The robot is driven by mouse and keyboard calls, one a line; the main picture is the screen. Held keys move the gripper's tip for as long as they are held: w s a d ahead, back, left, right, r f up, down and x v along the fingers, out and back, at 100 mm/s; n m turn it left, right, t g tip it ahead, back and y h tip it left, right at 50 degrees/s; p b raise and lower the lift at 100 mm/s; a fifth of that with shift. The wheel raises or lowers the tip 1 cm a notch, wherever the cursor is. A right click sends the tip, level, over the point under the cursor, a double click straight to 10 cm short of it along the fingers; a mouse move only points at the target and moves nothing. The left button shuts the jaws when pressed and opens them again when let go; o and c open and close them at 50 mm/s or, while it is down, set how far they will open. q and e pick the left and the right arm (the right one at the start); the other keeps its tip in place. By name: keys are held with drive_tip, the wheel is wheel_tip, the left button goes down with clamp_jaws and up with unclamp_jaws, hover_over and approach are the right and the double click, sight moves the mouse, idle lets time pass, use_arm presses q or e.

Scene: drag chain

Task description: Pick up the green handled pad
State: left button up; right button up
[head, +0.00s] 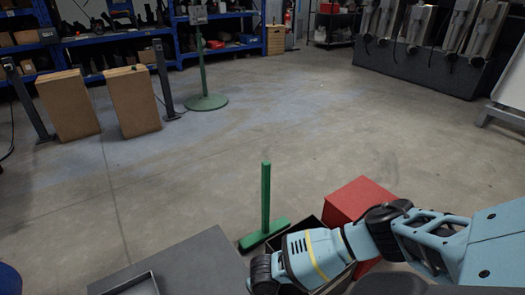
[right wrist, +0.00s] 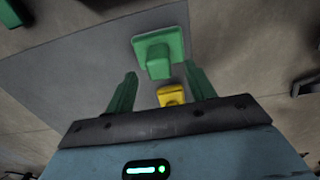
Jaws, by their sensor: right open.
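The green handled pad (right wrist: 158,50) shows in the right wrist view as a squarish plate with a raised block, on a grey surface (right wrist: 85,75). It lies beyond the fingertips of my right gripper (right wrist: 161,72), roughly centred between them. The gripper is open, with its two green fingers apart and nothing between them that I can see held. A yellow piece (right wrist: 171,95) shows between the fingers, nearer the palm in the picture. In the head view my right arm reaches in from the right, and I cannot make out the pad there. My left gripper is not in view.
In the head view, a grey surface (head: 190,260) with a tray (head: 140,284) lies at the bottom. A green post (head: 266,195) on a bar foot and a red box (head: 350,197) stand beyond my arm. The floor behind is mostly clear.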

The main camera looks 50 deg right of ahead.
wheel_tip(320, 180, down, 4)
drive_tip(key=b, duration=0.3)
drive_tip(key=shift+w+f, duration=0.1)
drive_tip(key=shift+f, duration=0.5)
drive_tip(key=shift+r, duration=0.1)
drive_tip(key=shift+c, duration=0.2)
drive_tip(key=c, duration=1.1)
